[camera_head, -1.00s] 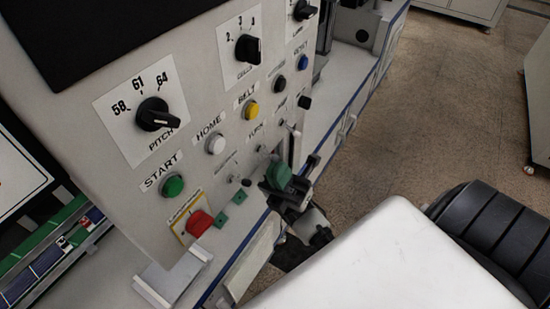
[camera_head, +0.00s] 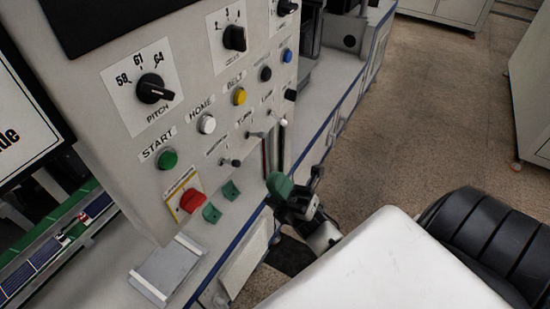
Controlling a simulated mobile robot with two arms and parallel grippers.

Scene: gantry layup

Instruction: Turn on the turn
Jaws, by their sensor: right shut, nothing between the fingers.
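The TURN switch (camera_head: 254,136) is a small toggle below its "TURN" label on the pale control panel (camera_head: 135,110). It shows clear of my gripper, but it is too small to tell which way its lever is set. My right gripper (camera_head: 281,185), with a green fingertip, is to the right of and below the switch, apart from the panel. It is shut and empty. My left gripper is not in view.
Another small toggle (camera_head: 231,162) is left of the TURN switch. A green START button (camera_head: 168,160), a red emergency stop (camera_head: 192,201) and a yellow BELT button (camera_head: 239,96) are close by. Two small green pieces are beside the stop. Open floor (camera_head: 430,110) lies right.

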